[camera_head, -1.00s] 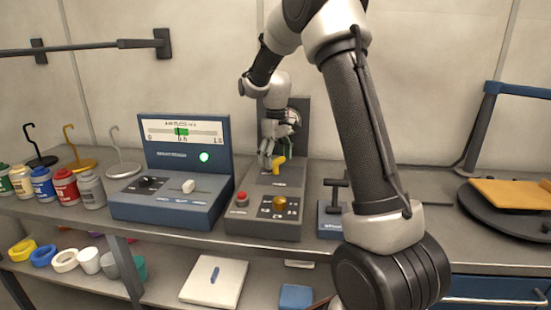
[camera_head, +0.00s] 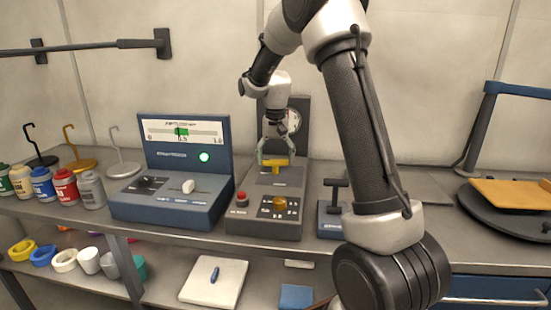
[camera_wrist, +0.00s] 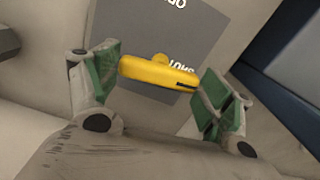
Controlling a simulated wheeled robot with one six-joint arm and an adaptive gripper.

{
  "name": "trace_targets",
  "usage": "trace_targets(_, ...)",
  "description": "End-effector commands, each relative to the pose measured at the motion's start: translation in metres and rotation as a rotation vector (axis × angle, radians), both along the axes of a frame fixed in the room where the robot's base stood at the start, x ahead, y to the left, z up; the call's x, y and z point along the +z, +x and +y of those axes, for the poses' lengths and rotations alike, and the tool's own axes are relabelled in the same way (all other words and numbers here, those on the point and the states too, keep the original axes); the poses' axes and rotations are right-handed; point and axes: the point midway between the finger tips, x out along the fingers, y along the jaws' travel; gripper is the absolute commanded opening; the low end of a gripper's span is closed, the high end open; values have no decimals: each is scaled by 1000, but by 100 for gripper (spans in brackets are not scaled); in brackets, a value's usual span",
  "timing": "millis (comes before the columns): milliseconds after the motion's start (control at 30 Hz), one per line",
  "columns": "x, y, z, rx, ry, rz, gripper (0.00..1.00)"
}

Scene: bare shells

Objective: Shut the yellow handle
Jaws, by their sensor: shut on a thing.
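The yellow handle (camera_head: 275,162) is a short rounded bar on the top of the dark control box in the middle of the bench. In the head view it lies crosswise, left to right. My gripper (camera_head: 274,156) is over it, with a finger at each end. In the wrist view the yellow handle (camera_wrist: 150,71) lies between the green pads of my gripper (camera_wrist: 160,76), which is shut on it end to end. A grey label plate behind it carries upside-down lettering, partly covered by the handle.
The control box (camera_head: 250,226) also bears a red button (camera_head: 242,199), an orange knob (camera_head: 279,203) and a round gauge (camera_head: 293,121) on its back panel. A blue meter box (camera_head: 165,212) stands close at left. A small lever box (camera_head: 331,222) stands at right.

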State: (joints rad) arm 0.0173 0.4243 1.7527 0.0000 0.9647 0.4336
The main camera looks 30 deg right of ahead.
Motion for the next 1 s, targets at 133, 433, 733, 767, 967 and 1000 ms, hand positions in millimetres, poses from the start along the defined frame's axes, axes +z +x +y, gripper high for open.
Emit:
trace_targets(133, 0, 0, 0, -73, 0, 0, 56)
trace_targets(433, 0, 0, 0, -149, 0, 0, 56)
trace_targets(733, 0, 0, 0, -159, 0, 0, 56)
trace_targets(767, 0, 0, 0, -159, 0, 0, 56)
trace_targets(967, 0, 0, 0, -159, 0, 0, 95)
trace_targets(1000, 0, 0, 0, -158, 0, 0, 100)
